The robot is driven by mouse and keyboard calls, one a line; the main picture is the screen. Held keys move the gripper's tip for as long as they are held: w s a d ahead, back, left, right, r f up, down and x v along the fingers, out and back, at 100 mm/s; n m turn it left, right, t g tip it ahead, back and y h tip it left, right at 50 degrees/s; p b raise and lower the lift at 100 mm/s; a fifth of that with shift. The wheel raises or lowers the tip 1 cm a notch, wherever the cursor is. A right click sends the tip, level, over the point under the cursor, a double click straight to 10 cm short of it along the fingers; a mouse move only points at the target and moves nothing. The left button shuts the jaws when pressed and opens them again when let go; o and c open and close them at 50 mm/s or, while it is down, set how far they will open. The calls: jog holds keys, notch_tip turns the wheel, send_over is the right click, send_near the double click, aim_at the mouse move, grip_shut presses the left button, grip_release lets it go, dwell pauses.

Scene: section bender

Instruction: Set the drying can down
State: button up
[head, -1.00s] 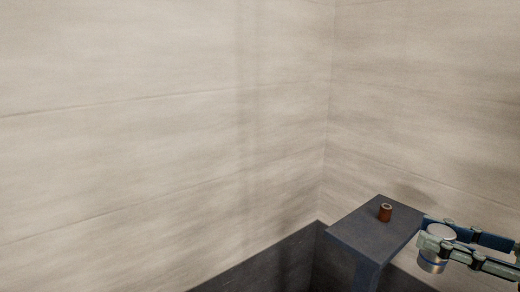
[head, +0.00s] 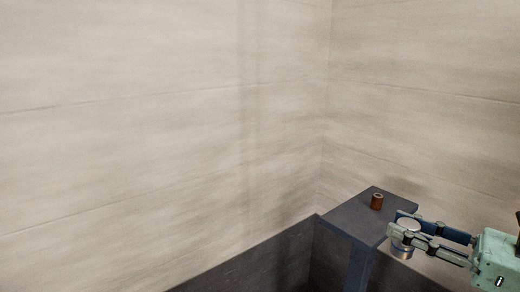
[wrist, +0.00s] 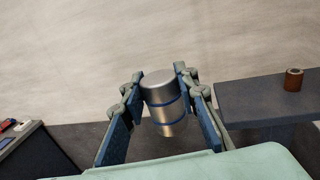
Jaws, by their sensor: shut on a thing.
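The drying can is a silvery metal cylinder with blue bands (wrist: 164,108); it also shows in the head view (head: 402,250). My gripper (head: 405,232) is shut on the can and holds it upright in the air. In the wrist view the can stands between the two fingers of my gripper (wrist: 160,92). In the head view the can overlaps the front right edge of a dark grey stand (head: 352,217). In the wrist view the can is left of that stand (wrist: 260,103), apart from it.
A small brown hollow cylinder (head: 376,201) stands on the dark stand, and also shows in the wrist view (wrist: 294,79). A dark surface with red and blue items (wrist: 22,128) is at the wrist view's left. Pale walls rise behind.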

jog(key=w+a+f+m+t+h, duration=0.3)
jog(key=w+a+f, duration=0.2)
jog(key=w+f, duration=0.6)
jog(key=a+f, duration=0.4)
jog(key=f, duration=0.3)
jog(key=a+f+h, duration=0.1)
jog(key=a+f, duration=0.3)
jog(key=f, duration=0.4)
jog(key=shift+w+a+f+m+t+h, duration=0.2)
jog(key=shift+w+a+m+t+h, duration=0.1)
jog(key=shift+a+m+t, duration=0.1)
jog(key=shift+d, duration=0.15)
